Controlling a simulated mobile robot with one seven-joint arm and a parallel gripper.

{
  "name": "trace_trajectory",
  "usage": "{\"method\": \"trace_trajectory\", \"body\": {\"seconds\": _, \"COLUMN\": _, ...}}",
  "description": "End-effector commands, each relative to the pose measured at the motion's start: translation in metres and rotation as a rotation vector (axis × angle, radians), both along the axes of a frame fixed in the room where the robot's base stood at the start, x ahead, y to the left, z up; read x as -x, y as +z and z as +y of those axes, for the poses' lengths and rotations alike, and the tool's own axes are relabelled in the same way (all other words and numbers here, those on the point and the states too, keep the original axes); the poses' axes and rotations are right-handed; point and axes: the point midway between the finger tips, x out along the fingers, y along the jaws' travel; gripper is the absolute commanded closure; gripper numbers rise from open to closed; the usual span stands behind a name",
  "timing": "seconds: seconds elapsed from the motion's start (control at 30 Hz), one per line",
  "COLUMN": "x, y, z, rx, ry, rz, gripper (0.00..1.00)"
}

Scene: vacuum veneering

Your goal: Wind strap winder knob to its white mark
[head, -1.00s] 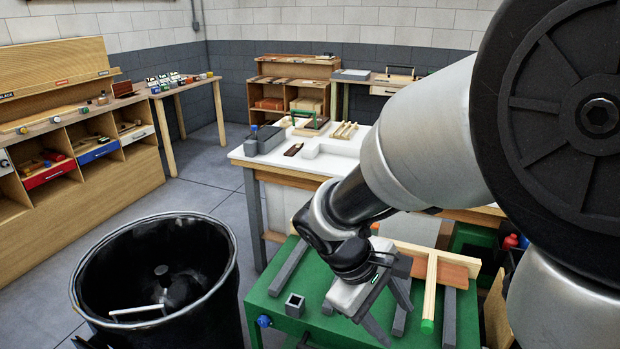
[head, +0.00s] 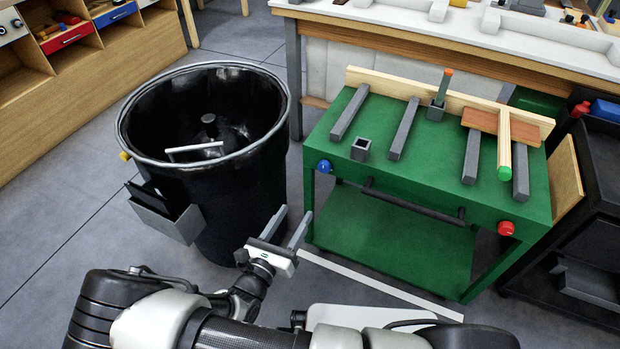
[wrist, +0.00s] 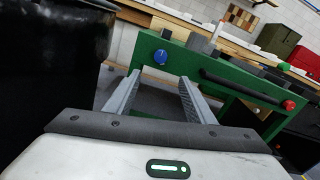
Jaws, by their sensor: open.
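A blue knob (head: 324,166) is on the left of the front edge of the green bench (head: 440,195). A red knob (head: 506,228) is on the right of that edge. I cannot tell which is the strap winder knob, and I see no white mark on either. My gripper (head: 295,212) is open and empty, in front of and below the blue knob, apart from it. In the wrist view the blue knob (wrist: 160,56) shows just beyond the gap between the fingers (wrist: 160,78).
A large black drum (head: 200,150) with a yellow knob (head: 125,156) and a grey side box (head: 165,215) stands left of my gripper. A dark bar (head: 412,200) runs along the bench front. A black cart (head: 590,230) stands at the right.

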Motion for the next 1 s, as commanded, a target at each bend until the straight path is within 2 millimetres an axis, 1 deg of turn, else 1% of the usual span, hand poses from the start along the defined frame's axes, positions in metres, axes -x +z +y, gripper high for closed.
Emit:
{"method": "trace_trajectory", "body": {"seconds": 0.17, "x": -0.018, "y": -0.001, "z": -0.007, "rx": 0.003, "ry": 0.001, "rz": -0.003, "gripper": 0.51}}
{"method": "trace_trajectory", "body": {"seconds": 0.7, "x": -0.126, "y": -0.002, "z": -0.047, "rx": 0.001, "ry": -0.003, "rz": -0.001, "gripper": 0.51}}
{"method": "trace_trajectory", "body": {"seconds": 0.83, "x": -0.145, "y": -0.002, "z": -0.053, "rx": 0.000, "ry": -0.002, "rz": -0.001, "gripper": 0.51}}
{"method": "trace_trajectory", "body": {"seconds": 1.0, "x": -0.159, "y": 0.000, "z": -0.059, "rx": 0.000, "ry": -0.002, "rz": -0.001, "gripper": 0.51}}
